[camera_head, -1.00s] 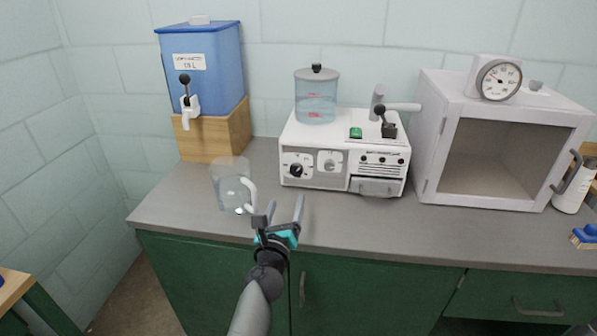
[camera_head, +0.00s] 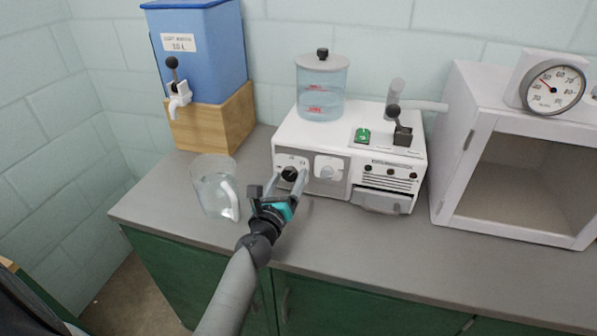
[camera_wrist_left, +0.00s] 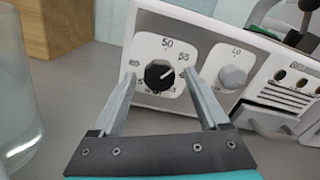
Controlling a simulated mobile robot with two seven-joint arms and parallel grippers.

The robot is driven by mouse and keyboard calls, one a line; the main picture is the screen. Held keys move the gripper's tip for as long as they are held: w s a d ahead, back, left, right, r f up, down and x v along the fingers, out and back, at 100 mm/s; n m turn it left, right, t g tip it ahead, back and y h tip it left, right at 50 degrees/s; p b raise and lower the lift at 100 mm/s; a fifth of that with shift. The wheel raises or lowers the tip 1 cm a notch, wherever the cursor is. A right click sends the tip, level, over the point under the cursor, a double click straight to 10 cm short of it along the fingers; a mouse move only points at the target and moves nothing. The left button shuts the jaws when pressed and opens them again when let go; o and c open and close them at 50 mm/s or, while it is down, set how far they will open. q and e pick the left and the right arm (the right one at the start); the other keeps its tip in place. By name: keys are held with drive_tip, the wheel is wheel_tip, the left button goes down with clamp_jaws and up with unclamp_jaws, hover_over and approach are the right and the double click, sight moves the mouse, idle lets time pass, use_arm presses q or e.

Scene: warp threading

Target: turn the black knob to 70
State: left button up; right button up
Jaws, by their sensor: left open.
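The black knob (camera_head: 289,174) sits on a white dial plate at the left of the white machine's front (camera_head: 338,145). In the left wrist view the knob (camera_wrist_left: 159,74) has a white pointer mark aimed up and to the right. The dial numbers around it include 50 at the top and what looks like 55 at the upper right; the lower ones are hard to read. My left gripper (camera_head: 286,183) is open, its fingers pointing at the dial. In the left wrist view its fingertips (camera_wrist_left: 160,78) frame the knob on both sides; contact cannot be told. My right gripper is not in view.
A white knob (camera_head: 327,168) is just right of the black one. A clear jug (camera_head: 214,187) stands close left of my gripper. A blue tank (camera_head: 203,60) on a wooden block is at the back left. A white cabinet (camera_head: 467,150) with a gauge stands right. The front counter is clear.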

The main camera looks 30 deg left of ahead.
use_arm(q)
drive_tip(key=shift+w, duration=0.1)
clamp_jaws()
idle(0.7)
